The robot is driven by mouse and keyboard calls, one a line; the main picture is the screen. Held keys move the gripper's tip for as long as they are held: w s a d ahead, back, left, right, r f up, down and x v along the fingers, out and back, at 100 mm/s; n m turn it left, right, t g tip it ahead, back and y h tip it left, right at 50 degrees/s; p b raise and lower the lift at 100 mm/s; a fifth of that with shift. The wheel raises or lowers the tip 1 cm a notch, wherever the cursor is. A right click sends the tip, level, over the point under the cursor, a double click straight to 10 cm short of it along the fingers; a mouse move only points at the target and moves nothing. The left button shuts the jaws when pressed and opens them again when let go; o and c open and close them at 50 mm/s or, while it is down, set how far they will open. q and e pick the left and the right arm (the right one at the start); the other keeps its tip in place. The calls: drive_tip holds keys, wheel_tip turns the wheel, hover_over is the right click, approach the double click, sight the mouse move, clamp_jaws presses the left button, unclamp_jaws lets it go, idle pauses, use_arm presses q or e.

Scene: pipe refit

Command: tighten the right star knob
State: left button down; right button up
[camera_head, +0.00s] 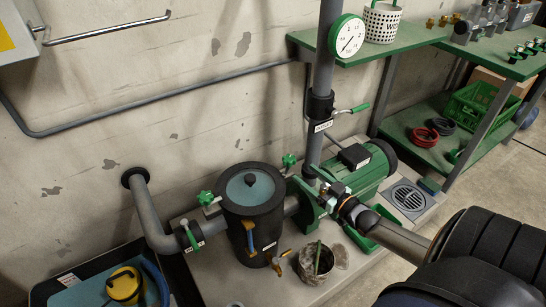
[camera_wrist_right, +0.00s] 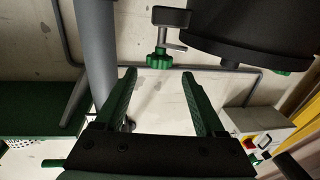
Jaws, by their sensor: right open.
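The right star knob (camera_head: 289,160) is green and sits on a clamp at the right side of the dark pot (camera_head: 268,215) with a blue-grey lid (camera_head: 250,189). My right gripper (camera_head: 318,186) is to the right of this knob, in front of the green pump and motor. In the right wrist view my right gripper (camera_wrist_right: 159,74) is open and empty, with the green knob (camera_wrist_right: 160,60) just beyond and between its fingertips, apparently apart from them. The left star knob (camera_head: 205,198) is at the pot's left side. My left gripper is not in view.
The grey vertical pipe (camera_head: 326,70) with a gauge (camera_head: 347,36) stands behind the knob. The green motor (camera_head: 362,170) is close to the right arm. A tin (camera_head: 316,262) stands on the base in front. A green shelf (camera_head: 440,140) is at the back right.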

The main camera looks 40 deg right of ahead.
sight(286, 157)
drive_tip(key=w+b, duration=0.4)
drive_tip(key=w, duration=0.5)
drive_tip(key=shift+w+f, duration=0.15)
drive_tip(key=shift+w, duration=0.25)
drive_tip(key=shift+w+a+b, duration=0.1)
drive_tip(key=shift+w+b, duration=0.4)
drive_tip(key=shift+w, duration=0.5)
drive_tip(key=c, duration=1.1)
drive_tip(key=shift+r+m+h+p, duration=0.25)
drive_tip(key=shift+m+h+p, duration=0.15)
drive_tip(key=shift+h+p, duration=0.4)
drive_tip(key=m+h+p, duration=0.2)
drive_tip(key=h+p, duration=0.1)
drive_tip(key=shift+d+g+p, duration=0.3)
drive_tip(key=shift+s+d+f+m+g+h+p, duration=0.15)
drive_tip(key=shift+m+g+h+p, duration=0.25)
drive_tip(key=shift+m+h, duration=0.4)
drive_tip(key=shift+s+d+m+g+h+p, duration=0.15)
drive_tip(key=shift+m+g+h+p, duration=0.35)
drive_tip(key=shift+h, duration=0.55)
drive_tip(key=shift+d+f+m+g+h+p, duration=0.1)
drive_tip(key=shift+d+m+g+h+p, duration=0.15)
drive_tip(key=shift+m+h, duration=0.6)
drive_tip(key=shift+r, duration=0.1)
